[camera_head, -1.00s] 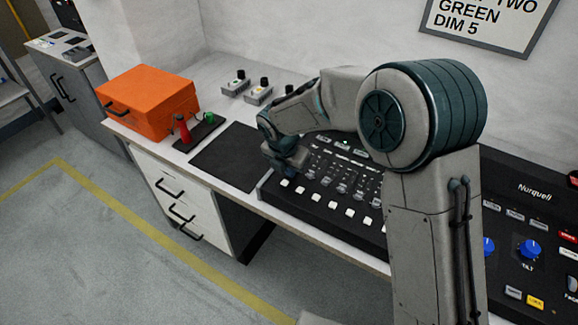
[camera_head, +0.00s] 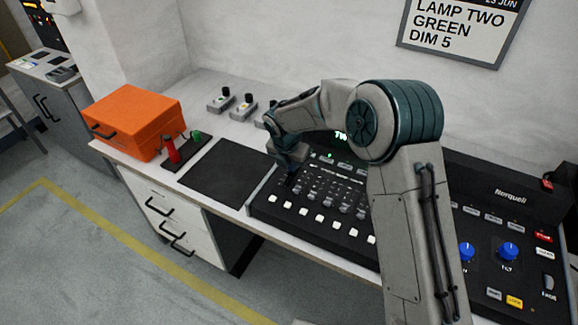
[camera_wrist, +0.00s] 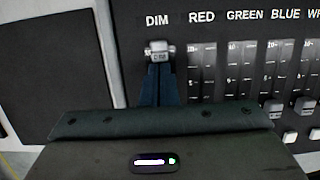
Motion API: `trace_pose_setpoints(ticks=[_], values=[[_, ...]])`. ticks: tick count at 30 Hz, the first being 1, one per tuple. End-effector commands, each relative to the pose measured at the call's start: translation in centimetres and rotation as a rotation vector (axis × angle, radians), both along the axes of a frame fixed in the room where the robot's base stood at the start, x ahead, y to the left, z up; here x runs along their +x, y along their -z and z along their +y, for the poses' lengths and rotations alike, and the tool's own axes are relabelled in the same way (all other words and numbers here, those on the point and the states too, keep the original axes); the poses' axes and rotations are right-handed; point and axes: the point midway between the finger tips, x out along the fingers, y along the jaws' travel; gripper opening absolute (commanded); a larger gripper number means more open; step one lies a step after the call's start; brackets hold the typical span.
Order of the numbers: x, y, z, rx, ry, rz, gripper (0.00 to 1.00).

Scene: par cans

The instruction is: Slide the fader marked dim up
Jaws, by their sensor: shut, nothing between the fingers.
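The DIM fader (camera_wrist: 160,52) shows in the wrist view as a light cap under the printed word DIM, near the top end of its strip. My gripper (camera_wrist: 158,70) is shut and empty, its two dark fingertips together right at the lower edge of that cap. Whether they touch it is hard to tell. The fingers hide the strip below. In the head view my gripper (camera_head: 289,176) is over the left part of the black lighting desk (camera_head: 262,206); the DIM cap cannot be made out there.
A wall sign (camera_head: 460,30) reads LAMP TWO GREEN DIM 5. An orange case (camera_head: 135,120), a dark mat (camera_head: 235,165) and small switch boxes (camera_head: 240,110) lie left of the desk.

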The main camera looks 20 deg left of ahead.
Motion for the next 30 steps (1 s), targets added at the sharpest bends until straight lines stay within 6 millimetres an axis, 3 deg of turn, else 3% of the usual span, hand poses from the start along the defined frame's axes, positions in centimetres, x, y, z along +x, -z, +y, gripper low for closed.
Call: trace_pose_setpoints(ticks=[11,24,30], values=[[0.0,-1.4,-0.1,0.001,0.003,-0.005,0.00],[-1.1,-7.9,0.1,0.001,0.004,-0.002,0.00],[-1.5,-9.6,0.1,0.000,0.004,-0.001,0.00]])
